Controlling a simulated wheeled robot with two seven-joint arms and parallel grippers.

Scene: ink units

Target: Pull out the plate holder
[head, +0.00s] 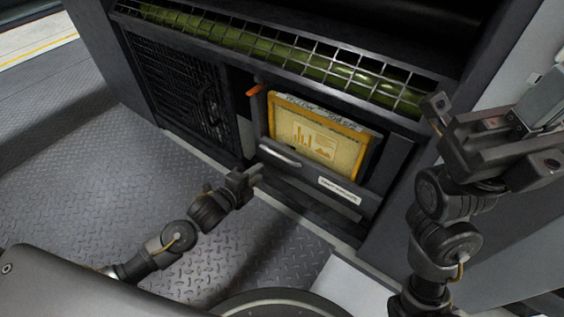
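The plate holder (366,172) is a dark drawer-like unit low in the cabinet, with a yellow-framed plate (318,137) standing in it. A pale bar handle (279,153) is on its front at the left, and a white label (339,190) at the right. The holder looks seated in its bay. My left gripper (257,174) is just in front of and below the handle, apart from it in the picture. Its two fingers show a small gap with nothing between them. My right gripper (455,125) is raised at the right, away from the handle; its finger gap is unclear.
A wire grille (350,76) with green rolls behind it runs above the holder. A dark mesh door (183,95) is to the left. An orange tab (256,90) sits at the holder's upper left. The tread-plate floor (100,180) in front is clear.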

